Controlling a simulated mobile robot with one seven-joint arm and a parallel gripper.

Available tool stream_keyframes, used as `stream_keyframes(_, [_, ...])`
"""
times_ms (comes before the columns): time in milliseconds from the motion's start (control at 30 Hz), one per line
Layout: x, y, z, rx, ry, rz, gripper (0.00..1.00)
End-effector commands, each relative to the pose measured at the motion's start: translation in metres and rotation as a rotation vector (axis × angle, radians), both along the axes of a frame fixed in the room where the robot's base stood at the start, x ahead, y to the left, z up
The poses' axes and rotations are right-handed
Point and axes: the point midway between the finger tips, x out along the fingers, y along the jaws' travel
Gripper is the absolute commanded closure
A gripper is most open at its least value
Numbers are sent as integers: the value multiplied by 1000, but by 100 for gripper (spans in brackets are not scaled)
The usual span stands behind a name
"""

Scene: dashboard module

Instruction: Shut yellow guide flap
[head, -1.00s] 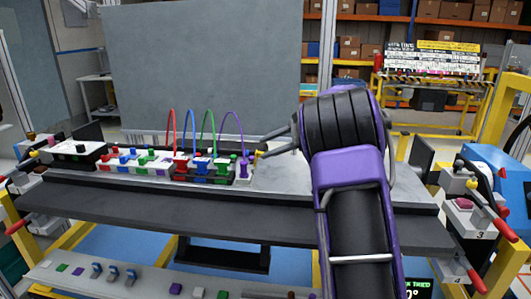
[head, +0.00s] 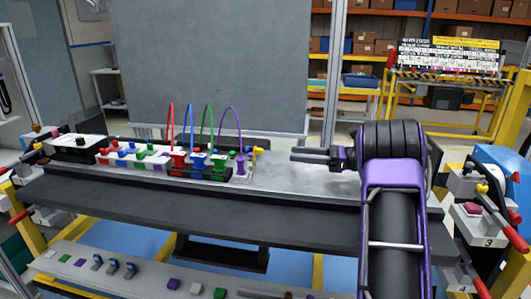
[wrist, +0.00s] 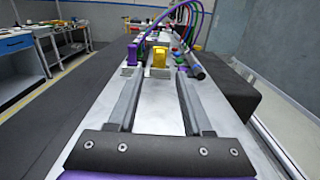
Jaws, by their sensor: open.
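The yellow guide flap (head: 258,151) is a small yellow piece at the right end of the row of coloured connectors on the bench. In the wrist view the yellow flap (wrist: 160,60) shows as a block standing ahead, between the lines of the two fingers. Whether it is fully shut cannot be told. My gripper (head: 292,154) is to its right, level above the bench and pointing left at it, with a clear gap between. The wrist view shows my gripper (wrist: 157,74) open, with nothing between its fingers.
A purple connector (head: 241,166) with a looping cable stands just left of the flap. Red, blue and green cabled connectors (head: 198,161) continue leftward. A grey panel (head: 210,65) rises behind the bench. The metal bench top (head: 315,180) under my gripper is clear.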

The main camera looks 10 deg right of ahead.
Motion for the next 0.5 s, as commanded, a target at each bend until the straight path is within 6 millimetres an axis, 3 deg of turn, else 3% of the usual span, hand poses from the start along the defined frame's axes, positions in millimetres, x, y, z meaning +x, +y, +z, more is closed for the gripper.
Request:
stream_keyframes(200, [18,47,-1,-2,1,3,50])
stream_keyframes(500, [36,86,-1,-3,1,0,50])
